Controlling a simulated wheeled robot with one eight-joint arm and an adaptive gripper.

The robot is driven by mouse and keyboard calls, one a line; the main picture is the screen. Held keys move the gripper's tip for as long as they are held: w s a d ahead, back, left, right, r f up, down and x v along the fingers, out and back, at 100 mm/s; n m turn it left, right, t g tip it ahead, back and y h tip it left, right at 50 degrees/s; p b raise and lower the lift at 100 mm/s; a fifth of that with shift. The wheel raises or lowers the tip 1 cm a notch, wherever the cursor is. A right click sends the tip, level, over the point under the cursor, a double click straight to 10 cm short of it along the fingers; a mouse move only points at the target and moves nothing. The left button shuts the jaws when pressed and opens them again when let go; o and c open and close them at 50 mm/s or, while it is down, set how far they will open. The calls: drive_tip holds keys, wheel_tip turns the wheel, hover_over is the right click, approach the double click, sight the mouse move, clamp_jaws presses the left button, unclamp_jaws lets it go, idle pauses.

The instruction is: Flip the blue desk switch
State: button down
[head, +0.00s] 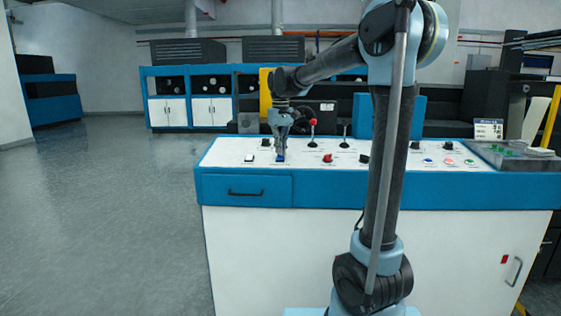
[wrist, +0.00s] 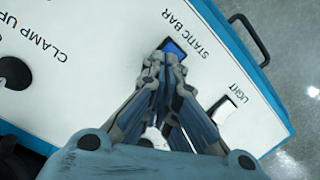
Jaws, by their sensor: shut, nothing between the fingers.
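The blue switch (wrist: 172,47) sits on the white desk panel beside the label "STATIC BAR" in the wrist view. In the head view it shows as a small blue spot (head: 281,158) near the panel's front left. My gripper (wrist: 160,62) is shut and empty, pointing down, with its fingertips at the switch and covering part of it. In the head view my gripper (head: 280,152) is right above the switch. I cannot tell whether the fingertips touch it.
A white switch (wrist: 226,109) labelled "LIGHT" is close by. A black knob (wrist: 15,73) lies on the other side. A red-topped lever (head: 313,123) and a red knob (head: 327,158) stand to the right. A drawer handle (head: 245,192) is on the desk front. Open floor lies left.

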drive_tip(key=shift+f, duration=0.3)
drive_tip(key=shift+r, duration=3.5)
drive_tip(key=shift+m+t, duration=0.3)
drive_tip(key=shift+m, duration=0.4)
drive_tip(key=s+d+f, duration=0.1)
drive_tip(key=s+d, duration=0.2)
drive_tip(key=s+d+f, duration=0.2)
drive_tip(key=d, duration=0.1)
drive_tip(key=s+d+f, duration=0.1)
drive_tip(key=s+d, duration=0.2)
drive_tip(key=shift+s+f, duration=0.15)
drive_tip(key=shift+s, duration=0.15)
drive_tip(key=s+d+f+m, duration=0.1)
drive_tip(key=s+d+f, duration=0.3)
drive_tip(key=s+f, duration=0.3)
drive_tip(key=s+d+f+m+t, duration=0.1)
drive_tip(key=s+d+f, duration=0.3)
drive_tip(key=s+f, duration=0.4)
drive_tip(key=s+d+f+m, duration=0.2)
drive_tip(key=s+d+f, duration=0.2)
drive_tip(key=s+f, duration=0.4)
drive_tip(key=shift+d+f+t, duration=0.3)
drive_tip(key=shift+d+f, duration=0.05)
drive_tip(key=shift+f, duration=0.15)
